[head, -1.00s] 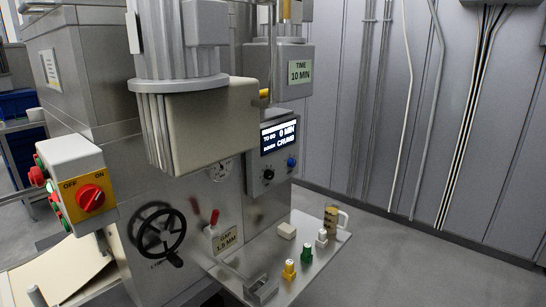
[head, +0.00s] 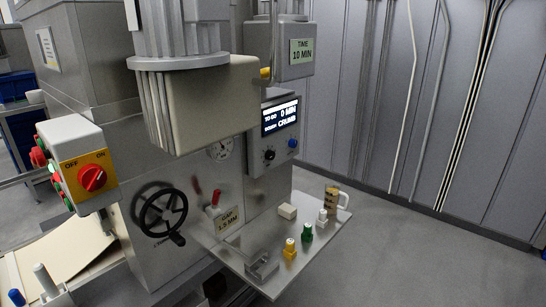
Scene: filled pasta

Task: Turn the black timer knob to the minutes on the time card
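The black timer knob (head: 269,155) sits low on the machine's control panel, below the lit display (head: 280,117). The display reads TO GO 0 MIN and a second line that looks like CRUMB. A blue knob (head: 292,143) is to the right of the black one. The time card (head: 301,52) is on the grey box above and reads TIME 10 MIN. Neither of my grippers shows in the head view.
A metal shelf (head: 270,290) below the panel holds yellow, green and white bottle-like items, a white block and a mug (head: 332,200). A black handwheel (head: 160,213), a red lever (head: 216,198) and a red switch (head: 92,178) are to the left. Floor at right is clear.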

